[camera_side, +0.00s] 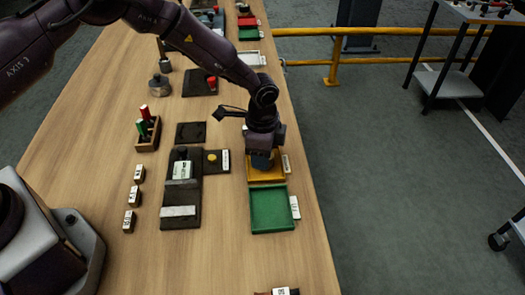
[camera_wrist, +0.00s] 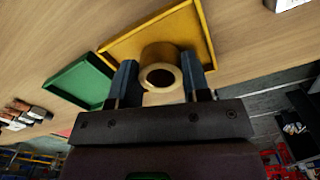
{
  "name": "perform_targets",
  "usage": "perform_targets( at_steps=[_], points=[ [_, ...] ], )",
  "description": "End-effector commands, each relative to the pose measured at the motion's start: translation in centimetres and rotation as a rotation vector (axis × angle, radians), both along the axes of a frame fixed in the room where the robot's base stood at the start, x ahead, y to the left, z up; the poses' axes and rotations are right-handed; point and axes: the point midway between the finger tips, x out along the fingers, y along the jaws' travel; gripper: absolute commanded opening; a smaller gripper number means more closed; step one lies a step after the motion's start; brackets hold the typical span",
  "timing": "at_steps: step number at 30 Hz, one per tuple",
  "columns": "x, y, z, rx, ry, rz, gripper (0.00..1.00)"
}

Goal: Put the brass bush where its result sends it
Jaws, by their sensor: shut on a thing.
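The brass bush (camera_wrist: 160,68) is a short tan ring with a dark bore. My gripper (camera_wrist: 160,80) has a blue finger on each side of it in the wrist view and is shut on it. In the side view my gripper (camera_side: 263,160) is low over the yellow tray (camera_side: 265,175), and the bush is hidden behind it. The yellow tray (camera_wrist: 189,26) lies behind the bush in the wrist view. I cannot tell whether the bush touches the tray floor. The green tray (camera_side: 271,209) is empty and sits just nearer the camera than the yellow one.
A dark gauge fixture (camera_side: 181,190) stands left of the trays, beside a small dark plate with a yellow disc (camera_side: 212,157). A wooden rack (camera_side: 148,134) holds a red and a green handled plug. Several small labelled blocks (camera_side: 134,197) lie at left. The table's right edge is close to the trays.

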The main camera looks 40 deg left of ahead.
Motion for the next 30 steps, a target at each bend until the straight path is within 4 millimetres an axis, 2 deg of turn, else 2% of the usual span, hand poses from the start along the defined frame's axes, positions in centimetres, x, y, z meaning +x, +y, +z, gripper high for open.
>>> perform_targets(
  at_steps=[19, 20, 23, 30],
  points=[
    [0.03, -0.02, -0.68, 0.0, -0.001, 0.0, 0.15],
    [0.04, -0.02, -0.67, 0.0, -0.001, 0.0, 0.48],
    [0.04, -0.01, -0.66, 0.0, -0.001, 0.0, 0.71],
    [0.0, 0.01, -0.67, 0.0, 0.0, 0.0, 0.73]
  ],
)
